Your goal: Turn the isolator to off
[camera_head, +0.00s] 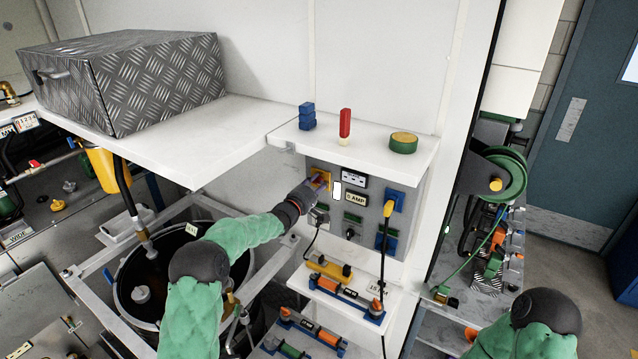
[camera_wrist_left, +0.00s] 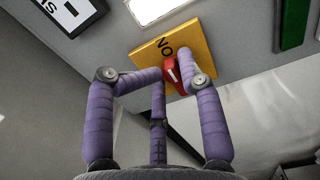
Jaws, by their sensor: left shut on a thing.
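The isolator is a yellow plate (camera_head: 321,179) with a red knob on the grey socket panel. In the left wrist view its yellow plate (camera_wrist_left: 150,58) carries the letters ON, seen upside down. The red knob (camera_wrist_left: 178,80) has a white mark at its end nearer those letters. My left gripper (camera_head: 318,182) reaches the plate from the left. In the left wrist view its purple fingers (camera_wrist_left: 176,82) are closed on the red knob, one on each side. In the head view the fingers hide most of the knob. Only my right arm shows, at bottom right; its gripper is out of view.
The grey panel (camera_head: 352,218) also bears a blue socket (camera_head: 395,200) with a yellow plug and hanging black cable. An open tank (camera_head: 150,290) stands below left.

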